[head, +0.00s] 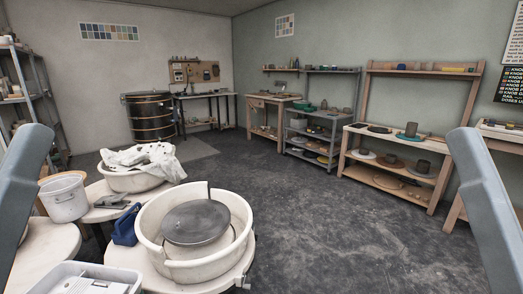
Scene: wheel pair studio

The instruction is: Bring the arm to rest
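Two grey arm links of mine stand at the left and right edges of the head view. Neither gripper shows, so I cannot see whether they hold anything. In front of me at the lower left is a pottery wheel with a cream splash pan (152,222) and a bare dark grey wheel head (195,221). A second wheel behind it has a cream pan (130,182) with a crumpled white cloth (143,159) over it.
A kiln (150,117) stands at the back. Wooden shelves (398,174) with pots line the right wall. The dark floor (315,225) between is clear.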

